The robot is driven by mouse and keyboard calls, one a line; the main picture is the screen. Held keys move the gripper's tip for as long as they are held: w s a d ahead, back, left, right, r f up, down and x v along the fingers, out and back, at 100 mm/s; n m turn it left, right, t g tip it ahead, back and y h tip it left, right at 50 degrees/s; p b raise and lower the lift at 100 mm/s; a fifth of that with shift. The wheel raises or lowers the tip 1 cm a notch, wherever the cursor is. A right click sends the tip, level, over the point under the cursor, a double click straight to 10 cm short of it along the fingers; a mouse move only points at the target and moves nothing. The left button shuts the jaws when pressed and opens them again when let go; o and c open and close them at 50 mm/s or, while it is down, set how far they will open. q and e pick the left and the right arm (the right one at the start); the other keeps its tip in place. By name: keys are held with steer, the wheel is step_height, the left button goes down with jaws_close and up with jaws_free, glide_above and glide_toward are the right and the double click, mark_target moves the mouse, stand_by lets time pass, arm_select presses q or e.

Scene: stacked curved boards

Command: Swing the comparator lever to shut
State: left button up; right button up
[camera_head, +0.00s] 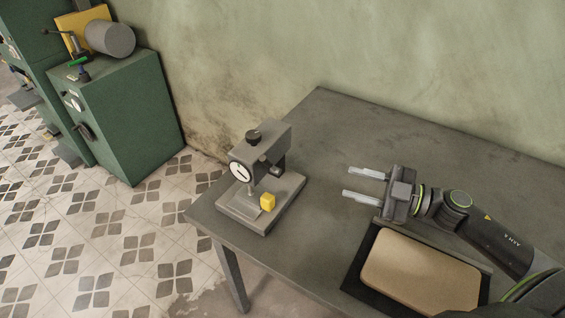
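The comparator (262,155) stands on the left part of the grey table, a grey device with a round white dial (241,172) and a black knob on top. Its flat base (238,212) rests on the table. I cannot clearly make out the lever; a dark part (276,166) shows at the right side of the head. My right gripper (354,183) is to the right of the comparator, fingers pointing left, open and empty, apart from it. My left gripper is not in view.
The grey table (330,130) is clear behind the comparator and between it and my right gripper. A black-rimmed tray (360,273) with a tan board (420,268) lies at the front right. Green machines (130,120) stand on the tiled floor at left. A stained wall runs behind.

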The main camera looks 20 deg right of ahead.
steer(key=p, duration=0.4)
glide_toward(272, 165)
steer(key=shift+g, duration=0.3)
steer(key=x, duration=0.7)
steer(key=shift+w+d+r, duration=0.1)
steer(key=shift+d+r, duration=0.1)
steer(key=shift+r, duration=0.05)
steer(key=shift+w+a+f+p, duration=0.1)
steer(key=shift+w+a+p, duration=0.2)
steer(key=shift+w+a, duration=0.2)
jaws_close()
